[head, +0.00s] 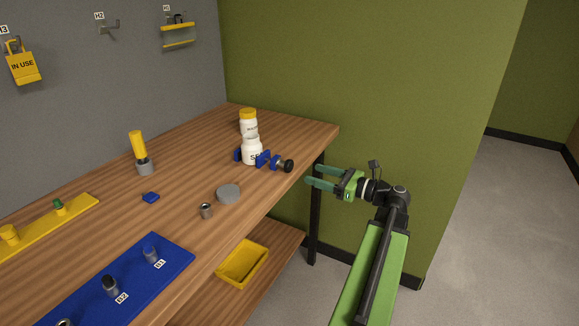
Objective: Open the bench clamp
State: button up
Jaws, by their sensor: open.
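The bench clamp is a blue clamp (263,159) with a black knob (288,166) on its right side. It sits near the far right end of the wooden bench. A white bottle with dark lettering (251,152) stands between its blue jaws; whether they press on it I cannot tell. My gripper (311,175) is open and empty, just off the bench's right edge. Its green fingers point left toward the knob, with a small gap between in the picture.
A yellow-capped white jar (249,122) stands behind the bottle. A grey disc (228,193) and small metal cup (206,211) lie nearer me. A blue tray (178,248) is at the front, a yellow bin (242,263) on the lower shelf. A green wall (400,90) stands behind my arm.

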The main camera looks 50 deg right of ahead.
aim_at(291, 167)
jog(key=x, duration=1)
jog(key=shift+w, duration=0.25)
grip_shut()
jog(key=shift+n, duration=0.8)
grip_release()
